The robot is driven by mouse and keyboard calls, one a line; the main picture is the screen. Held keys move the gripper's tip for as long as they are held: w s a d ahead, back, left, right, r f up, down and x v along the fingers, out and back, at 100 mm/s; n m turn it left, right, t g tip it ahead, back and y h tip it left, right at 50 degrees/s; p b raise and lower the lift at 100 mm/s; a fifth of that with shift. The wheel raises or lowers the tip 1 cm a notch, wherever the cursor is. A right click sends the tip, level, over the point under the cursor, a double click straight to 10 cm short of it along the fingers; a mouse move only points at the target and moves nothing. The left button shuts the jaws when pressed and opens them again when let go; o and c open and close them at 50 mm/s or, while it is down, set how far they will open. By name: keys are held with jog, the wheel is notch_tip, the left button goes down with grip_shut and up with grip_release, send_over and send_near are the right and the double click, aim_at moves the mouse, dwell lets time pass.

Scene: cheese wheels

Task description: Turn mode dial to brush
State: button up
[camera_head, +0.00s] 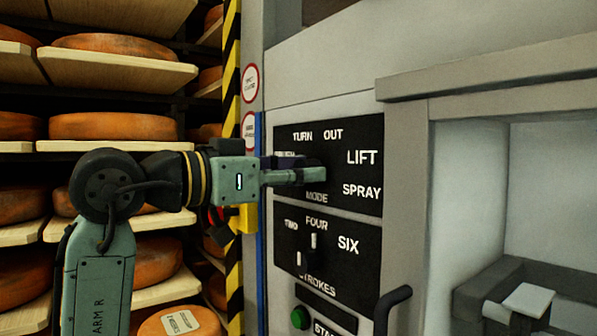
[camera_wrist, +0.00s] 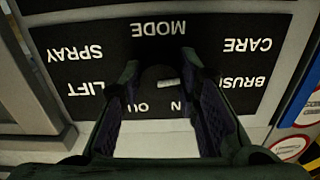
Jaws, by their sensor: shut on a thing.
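The mode dial (camera_wrist: 153,74) is a dark knob with a short white mark, seen between my fingers in the wrist view. That view is upside down, with BRUSH and CARE on the right, LIFT and SPRAY on the left. The mark lies roughly level; I cannot tell which word it points to. My gripper (camera_head: 322,173) reaches the black mode panel (camera_head: 370,198) from the left and is shut on the dial. In the head view it hides the dial and most of the left-hand words. In the wrist view the fingers (camera_wrist: 160,64) stand on both sides of the dial.
Below is the strokes panel (camera_head: 345,275) with TWO, FOUR and SIX, then a green button (camera_head: 300,318) and a dark handle (camera_head: 393,308). A striped post (camera_head: 232,95) and shelves of cheese wheels (camera_head: 112,126) stand left. An open bay (camera_head: 550,190) lies right.

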jog(key=m, duration=0.5)
jog(key=shift+m, duration=0.4)
dwell(0.4)
jog(key=o, duration=1.1)
jog(key=shift+o, duration=0.2)
jog(key=v, duration=1.2)
